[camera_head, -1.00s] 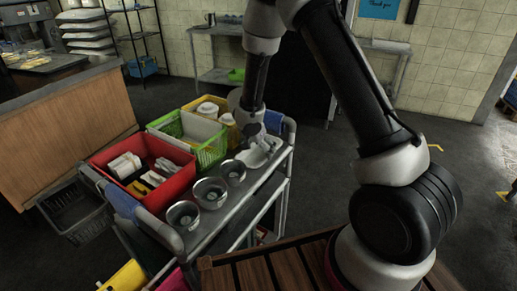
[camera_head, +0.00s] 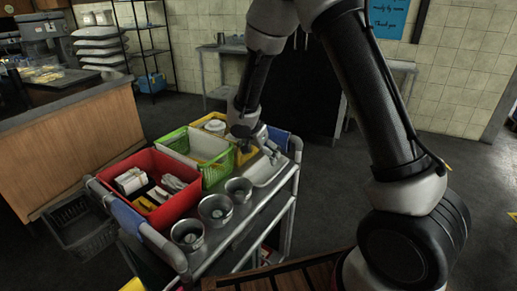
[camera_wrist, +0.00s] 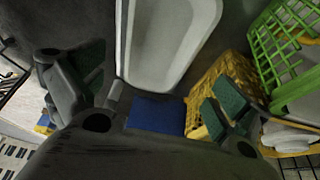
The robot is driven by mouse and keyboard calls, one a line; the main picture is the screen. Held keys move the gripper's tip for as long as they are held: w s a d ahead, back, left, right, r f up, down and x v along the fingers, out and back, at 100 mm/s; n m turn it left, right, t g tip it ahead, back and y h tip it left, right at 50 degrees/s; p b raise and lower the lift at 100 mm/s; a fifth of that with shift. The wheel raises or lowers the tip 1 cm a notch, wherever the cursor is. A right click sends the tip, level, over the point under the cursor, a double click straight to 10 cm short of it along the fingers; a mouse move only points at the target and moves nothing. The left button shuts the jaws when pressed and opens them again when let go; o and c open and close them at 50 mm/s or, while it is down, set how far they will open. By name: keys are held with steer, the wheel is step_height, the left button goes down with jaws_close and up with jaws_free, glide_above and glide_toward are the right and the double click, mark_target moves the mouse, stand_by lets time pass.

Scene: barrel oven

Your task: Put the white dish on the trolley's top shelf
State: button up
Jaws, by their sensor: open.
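The white dish (camera_head: 262,174) is a long, shallow tray lying on the right end of the trolley's (camera_head: 243,214) top shelf, beside the green basket. In the wrist view the dish (camera_wrist: 168,44) lies beyond the fingers, its near end close to the gap between them. My gripper (camera_head: 262,144) is at the dish's far end in the head view, next to the blue cloth. In the wrist view my gripper (camera_wrist: 157,88) has its fingers spread wide with nothing held between them. I cannot tell whether a finger touches the dish.
A red bin (camera_head: 148,187), a green basket (camera_head: 213,174) and a yellow basket (camera_wrist: 207,87) crowd the shelf's back. Three metal cups, one of them the nearest (camera_head: 188,235), line its front edge. A blue cloth (camera_head: 278,136) hangs on the end rail.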

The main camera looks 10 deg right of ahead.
steer(key=s+d+r+n, duration=0.2)
steer(key=s+d+r, duration=0.5)
steer(key=r, duration=0.4)
steer(key=s+d+r+n, duration=0.1)
steer(key=s+d+r, duration=0.6)
steer(key=r, duration=0.3)
steer(key=s+d+r+n+y, duration=0.1)
steer(key=s+n, duration=0.1)
steer(key=s, duration=0.4)
steer(key=s+d+r+n+y, duration=0.1)
steer(key=s+r+n, duration=0.1)
steer(key=s, duration=0.4)
steer(key=s+d+r+n+t+y, duration=0.1)
steer(key=s+n, duration=0.1)
steer(key=s, duration=0.4)
steer(key=shift+r+n, duration=0.15)
steer(key=shift+n, duration=0.15)
steer(key=shift+d, duration=0.1)
